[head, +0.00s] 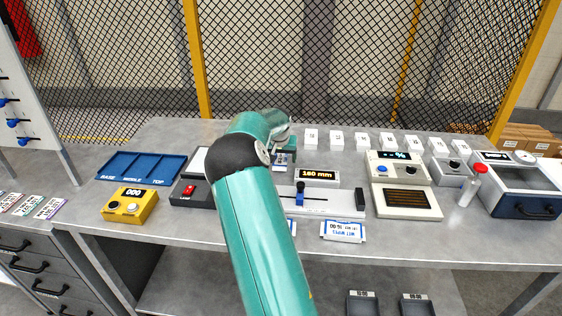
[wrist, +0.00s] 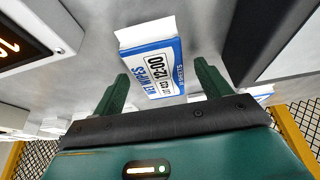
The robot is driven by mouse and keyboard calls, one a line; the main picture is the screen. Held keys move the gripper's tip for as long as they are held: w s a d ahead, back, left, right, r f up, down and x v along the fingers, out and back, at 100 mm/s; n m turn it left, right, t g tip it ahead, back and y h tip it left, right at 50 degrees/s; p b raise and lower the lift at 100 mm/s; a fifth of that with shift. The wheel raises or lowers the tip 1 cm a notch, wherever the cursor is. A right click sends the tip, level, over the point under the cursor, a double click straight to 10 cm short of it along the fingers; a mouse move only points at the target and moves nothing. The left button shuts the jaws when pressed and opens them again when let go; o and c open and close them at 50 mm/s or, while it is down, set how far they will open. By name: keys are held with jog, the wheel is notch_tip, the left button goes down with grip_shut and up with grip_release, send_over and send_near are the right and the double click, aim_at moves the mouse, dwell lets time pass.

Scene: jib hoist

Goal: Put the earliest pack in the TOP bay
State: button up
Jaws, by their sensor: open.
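A blue tray (head: 143,166) at the left of the bench is marked BASE, MIDDLE and TOP; TOP is its right bay. All three bays look empty. In the wrist view a blue and white wet wipes pack (wrist: 150,62), marked 12:00, lies between the two green fingers of my gripper (wrist: 162,76). The fingers are open, apart from its sides. In the head view my arm mostly hides the gripper. Another wipes pack (head: 343,231) lies at the bench's front; its time looks like 16:00. An edge of a further pack (head: 291,227) shows beside my arm.
A yellow counter (head: 130,206) and a red-switch box (head: 190,191) stand near the tray. Right of my arm are a 160 mm display (head: 317,176), a slider gauge (head: 325,202), a percent meter (head: 397,168) and a bottle (head: 472,185). White numbered blocks line the back.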

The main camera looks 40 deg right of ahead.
aim_at(281, 155)
jog(key=shift+f, duration=0.15)
jog(key=c, duration=1.2)
jog(key=shift+o, duration=0.2)
jog(key=shift+r, duration=0.2)
jog(key=shift+r, duration=0.3)
notch_tip(281, 155, up, 3)
jog(key=shift+f, duration=0.15)
jog(key=s+a+r, duration=0.9)
jog(key=s+r, duration=0.1)
jog(key=shift+s, duration=0.4)
